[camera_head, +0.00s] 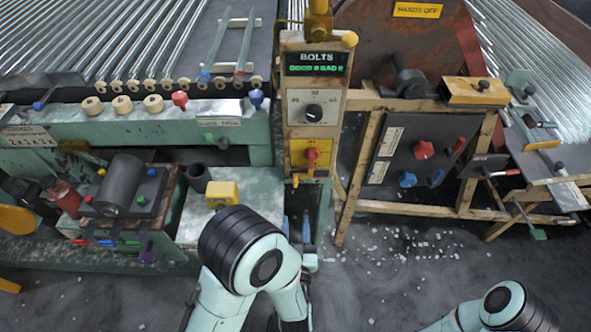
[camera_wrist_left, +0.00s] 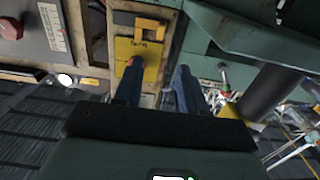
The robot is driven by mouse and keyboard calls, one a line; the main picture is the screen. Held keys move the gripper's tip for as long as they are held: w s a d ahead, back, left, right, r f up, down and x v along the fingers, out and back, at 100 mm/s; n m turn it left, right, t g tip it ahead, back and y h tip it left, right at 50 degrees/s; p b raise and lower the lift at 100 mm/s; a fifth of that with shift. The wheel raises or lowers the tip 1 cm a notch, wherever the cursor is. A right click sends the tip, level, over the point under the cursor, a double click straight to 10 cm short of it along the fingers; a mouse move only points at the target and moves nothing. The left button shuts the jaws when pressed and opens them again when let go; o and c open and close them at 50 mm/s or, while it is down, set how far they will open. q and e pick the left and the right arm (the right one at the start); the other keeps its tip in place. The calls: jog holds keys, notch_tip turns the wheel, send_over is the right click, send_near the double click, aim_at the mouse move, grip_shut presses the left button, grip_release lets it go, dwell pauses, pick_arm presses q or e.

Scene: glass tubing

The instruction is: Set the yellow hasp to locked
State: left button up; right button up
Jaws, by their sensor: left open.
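A yellow plate (camera_head: 298,152) with a red handle (camera_head: 312,157) is on the wooden post, below the dial. A thin yellow bar (camera_head: 311,180) runs along its lower edge. I take these as the yellow hasp; its set position cannot be told. In the left wrist view the yellow plate (camera_wrist_left: 140,47) has small dark lettering, with a yellow bracket (camera_wrist_left: 150,25) above it. My left gripper (camera_head: 296,222) is open below the plate in the head view. My right gripper is out of view.
A black dial (camera_head: 313,112) and a BOLTS display (camera_head: 317,64) are higher on the post. A dark panel (camera_head: 405,178) with red and blue knobs stands to the right. A yellow block (camera_head: 222,194) lies left of the post. Pale debris litters the floor.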

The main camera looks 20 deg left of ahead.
aim_at(296, 183)
pick_arm(q)
jog(key=x, duration=1.3)
jog(key=shift+b, duration=0.4)
